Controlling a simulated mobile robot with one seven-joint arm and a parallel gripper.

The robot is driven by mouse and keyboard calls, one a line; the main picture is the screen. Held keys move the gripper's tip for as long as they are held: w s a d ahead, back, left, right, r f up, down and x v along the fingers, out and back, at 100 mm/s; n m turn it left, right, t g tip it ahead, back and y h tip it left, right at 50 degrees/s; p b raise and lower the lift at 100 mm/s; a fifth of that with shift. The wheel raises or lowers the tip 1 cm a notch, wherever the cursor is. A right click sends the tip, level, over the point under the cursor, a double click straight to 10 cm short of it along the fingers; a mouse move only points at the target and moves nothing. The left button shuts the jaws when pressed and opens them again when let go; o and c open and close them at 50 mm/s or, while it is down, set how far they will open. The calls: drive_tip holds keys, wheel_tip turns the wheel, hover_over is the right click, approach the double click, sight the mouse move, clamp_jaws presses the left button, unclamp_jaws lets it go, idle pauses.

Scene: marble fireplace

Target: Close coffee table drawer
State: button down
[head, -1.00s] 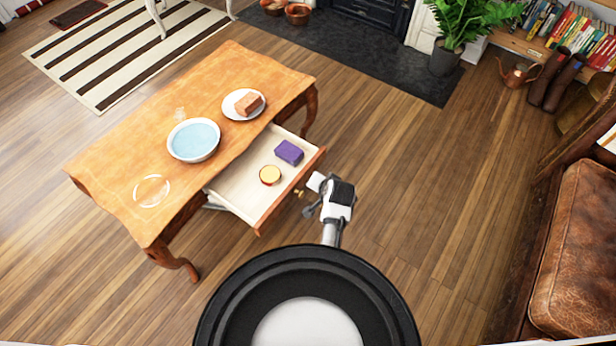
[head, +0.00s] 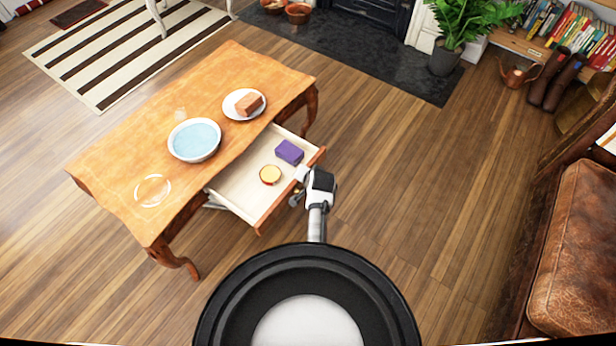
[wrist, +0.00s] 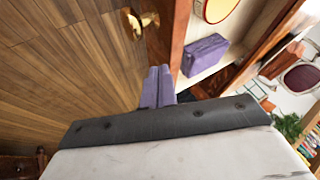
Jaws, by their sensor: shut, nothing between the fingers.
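The wooden coffee table (head: 130,165) stands left of centre in the head view. Its drawer (head: 244,190) is pulled open toward me and holds a purple box (head: 289,152) and a small round yellow-topped tin (head: 270,175). In the wrist view the drawer front (wrist: 180,40) runs upward beside my fingers, with the brass knob (wrist: 140,22) to their left and the purple box (wrist: 204,54) to their right. My gripper (wrist: 157,88) has its purple fingers together and empty, at the drawer front's edge. I cannot tell whether they touch it.
A blue-filled bowl (head: 194,140), a plate (head: 233,108) with a brown block (head: 249,104) and a clear glass dish (head: 153,190) are on the tabletop. A brown leather seat (head: 575,255) stands at the right. The floor between is clear.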

drive_tip(key=w+a+b, duration=0.1)
drive_tip(key=w+a, duration=0.2)
drive_tip(key=a, duration=0.2)
drive_tip(key=w+a+b, duration=0.2)
drive_tip(key=w+a, duration=0.2)
drive_tip(key=a, duration=0.1)
drive_tip(key=w+a+b, duration=0.2)
drive_tip(key=w+a, duration=0.2)
drive_tip(key=a, duration=0.1)
drive_tip(key=shift+w+a, duration=0.15)
drive_tip(key=shift+a, duration=0.1)
drive_tip(key=shift+r, duration=0.1)
